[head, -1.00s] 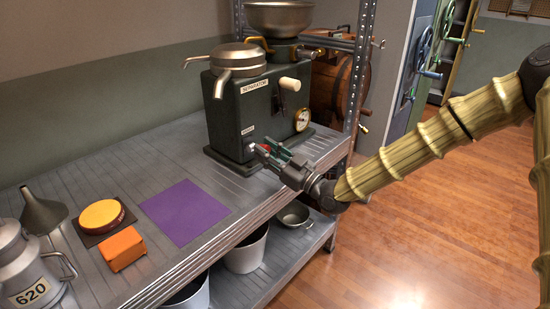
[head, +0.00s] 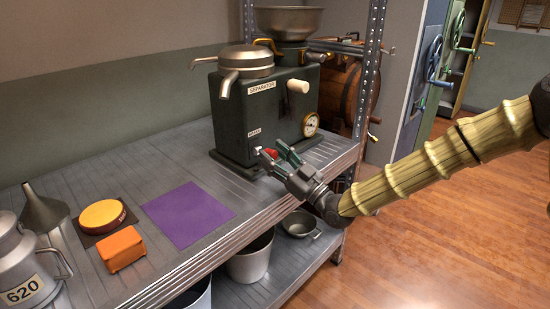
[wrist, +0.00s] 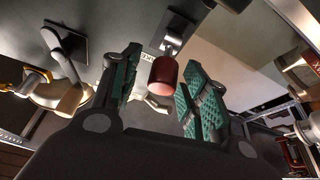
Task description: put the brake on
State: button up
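The dark green separator (head: 238,112) stands on the metal shelf, with a small brake label (head: 253,134) low on its front. Below that label is a lever with a red knob (head: 270,153). In the wrist view the red knob (wrist: 163,76) hangs from a light plate (wrist: 177,30) on the machine's face. My gripper (head: 273,151) is at the lever, its fingers spread. In the wrist view the knob shows between the two green-padded fingers of my gripper (wrist: 160,85), with gaps visible on both sides. Contact is not visible.
A pale crank knob (head: 298,86) and a gauge (head: 311,124) are on the machine to the right of the lever. A purple mat (head: 188,214), an orange block (head: 122,249), a yellow round item (head: 103,213) and a funnel (head: 43,208) stand left on the shelf (head: 150,165).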

jog(key=v, duration=1.2)
dwell(0.3)
